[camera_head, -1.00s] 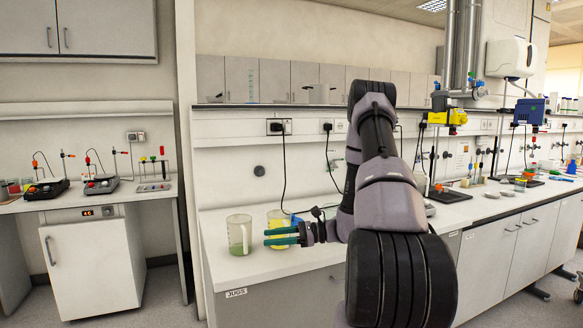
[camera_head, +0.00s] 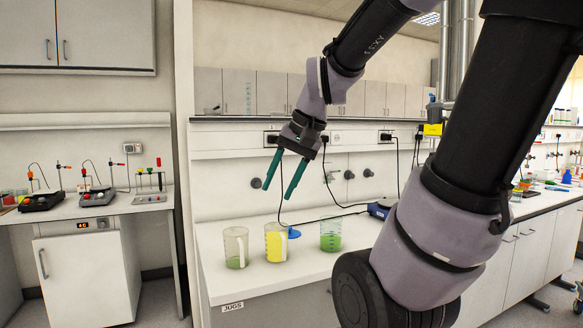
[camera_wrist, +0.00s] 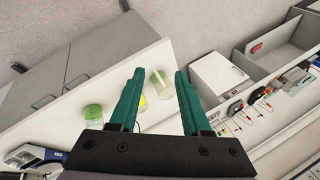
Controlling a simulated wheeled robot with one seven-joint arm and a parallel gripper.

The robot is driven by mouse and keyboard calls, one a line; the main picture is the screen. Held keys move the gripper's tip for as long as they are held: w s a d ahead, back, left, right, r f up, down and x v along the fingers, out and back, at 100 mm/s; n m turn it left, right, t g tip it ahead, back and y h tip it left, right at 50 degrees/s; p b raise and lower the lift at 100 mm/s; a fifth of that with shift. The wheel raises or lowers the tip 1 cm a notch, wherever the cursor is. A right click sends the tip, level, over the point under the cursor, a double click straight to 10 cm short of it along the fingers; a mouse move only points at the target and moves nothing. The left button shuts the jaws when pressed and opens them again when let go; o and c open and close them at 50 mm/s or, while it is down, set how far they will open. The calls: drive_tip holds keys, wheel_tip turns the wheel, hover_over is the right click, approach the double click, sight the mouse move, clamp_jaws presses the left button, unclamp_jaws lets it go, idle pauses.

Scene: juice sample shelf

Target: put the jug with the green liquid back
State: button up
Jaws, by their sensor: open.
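Three clear jugs stand upright in a row on the white bench. The left jug (camera_head: 236,250) has a little green liquid at its bottom. The middle jug (camera_head: 277,244) holds yellow liquid. The right jug (camera_head: 330,236) holds green liquid and also shows in the wrist view (camera_wrist: 92,116). My gripper (camera_head: 279,192) is open and empty, its teal fingers pointing down, above the jugs and clear of them. In the wrist view the yellow jug (camera_wrist: 144,103) is partly hidden by a finger, and the left jug (camera_wrist: 156,91) shows between the fingers.
A "JUGS" label (camera_head: 233,306) is on the bench's front edge below the left jug. A blue device (camera_head: 381,208) stands right of the right jug, with black cables behind. A side counter (camera_head: 90,207) carries hotplates and a small rack.

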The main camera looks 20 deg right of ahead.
drive_tip(key=s+r+t, duration=0.1)
drive_tip(key=r, duration=0.1)
drive_tip(key=s+d+r+n+t+h, duration=0.1)
drive_tip(key=s, duration=0.1)
drive_tip(key=shift+d+r+t, duration=0.15)
drive_tip(key=shift+r+t, duration=0.25)
